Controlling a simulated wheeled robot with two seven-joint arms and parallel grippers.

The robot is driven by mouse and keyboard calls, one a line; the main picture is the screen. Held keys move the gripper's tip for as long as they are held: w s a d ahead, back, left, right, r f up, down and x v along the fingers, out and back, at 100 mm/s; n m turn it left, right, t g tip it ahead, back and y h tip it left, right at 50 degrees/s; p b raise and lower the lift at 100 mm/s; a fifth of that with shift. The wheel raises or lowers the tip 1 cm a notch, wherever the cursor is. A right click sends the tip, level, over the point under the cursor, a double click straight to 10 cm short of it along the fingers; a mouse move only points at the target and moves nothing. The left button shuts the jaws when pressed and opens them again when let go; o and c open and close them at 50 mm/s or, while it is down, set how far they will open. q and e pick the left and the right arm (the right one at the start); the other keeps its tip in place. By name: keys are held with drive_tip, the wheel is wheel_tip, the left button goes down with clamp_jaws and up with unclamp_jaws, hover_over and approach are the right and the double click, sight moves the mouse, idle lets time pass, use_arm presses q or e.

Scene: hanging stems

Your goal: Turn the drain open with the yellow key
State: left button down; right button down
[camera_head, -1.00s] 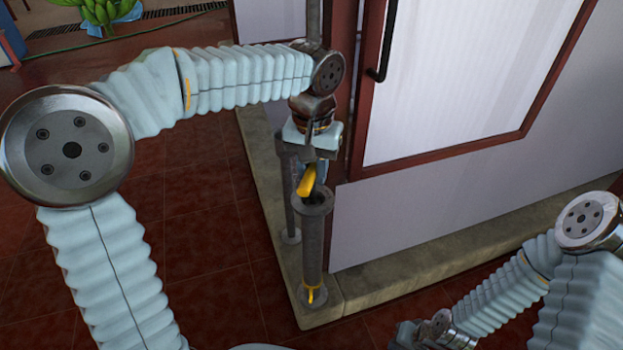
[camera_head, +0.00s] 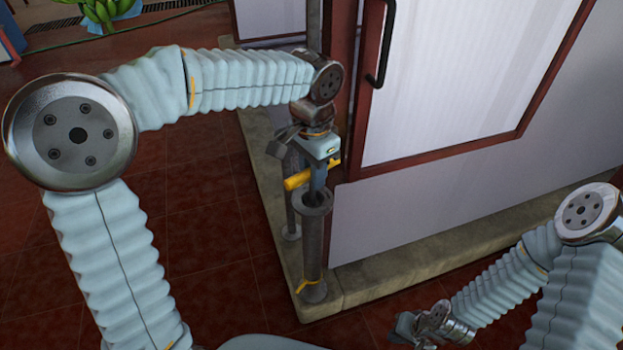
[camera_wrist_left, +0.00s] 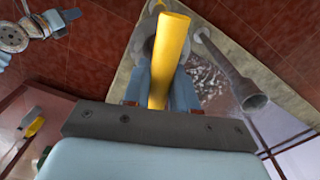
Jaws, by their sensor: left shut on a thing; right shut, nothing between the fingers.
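The yellow key's crossbar (camera_head: 299,181) sits over the flanged top of a grey upright drain pipe (camera_head: 312,245) at the corner ledge. My left gripper (camera_head: 318,178) is shut on the key from above; in the left wrist view the yellow bar (camera_wrist_left: 170,50) runs between its fingers (camera_wrist_left: 172,92). The bar lies roughly left to right in the head view. A yellow pointer (camera_head: 308,286) at the pipe's foot slants left. The key's lower part is hidden in the pipe. My right gripper (camera_head: 408,328) is shut and empty, low at the right, away from the pipe.
A thinner grey pipe (camera_head: 290,215) stands just behind the drain pipe. A white wall with a red-framed door (camera_head: 455,80) and dark handle (camera_head: 381,45) rises close at the right. A stone ledge (camera_head: 400,268) borders it. Red tile floor (camera_head: 195,235) is open at the left.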

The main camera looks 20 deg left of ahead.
idle(0.4)
use_arm(q)
drive_tip(key=shift+r+m+p, duration=0.2)
drive_tip(key=shift+m+p, duration=0.45)
drive_tip(key=shift+m, duration=0.55)
drive_tip(key=shift+f+m+p, duration=0.1)
drive_tip(key=shift+m+p, duration=0.25)
drive_tip(key=shift+m, duration=0.75)
drive_tip(key=shift+f, duration=0.1)
